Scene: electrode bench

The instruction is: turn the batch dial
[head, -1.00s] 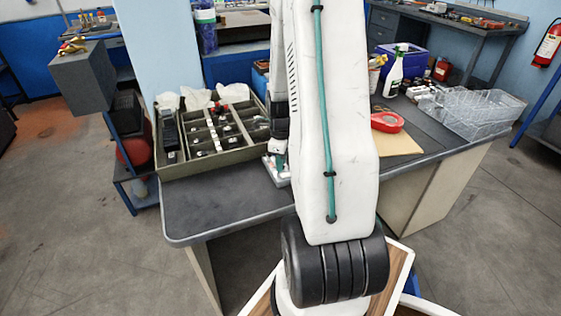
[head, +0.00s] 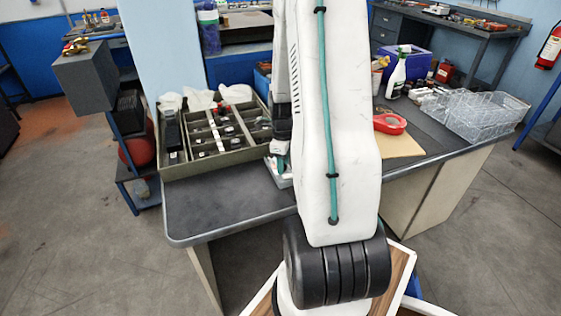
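My gripper (head: 280,160) points down over the bench, partly behind my white arm. Its teal fingertip is just above or touching a small pale grey plate or box (head: 286,183) on the bench top. I cannot make out a dial there; it may be hidden by the gripper and arm. The gap between the fingers does not show, so I cannot tell whether they are open or shut on something.
A divided olive tray (head: 196,167) with small parts stands left of the gripper on the dark bench (head: 225,208). Right of my arm are red tape (head: 390,124), a tan board (head: 402,146), a spray bottle (head: 397,75) and clear wire-like baskets (head: 485,115). The front left bench top is clear.

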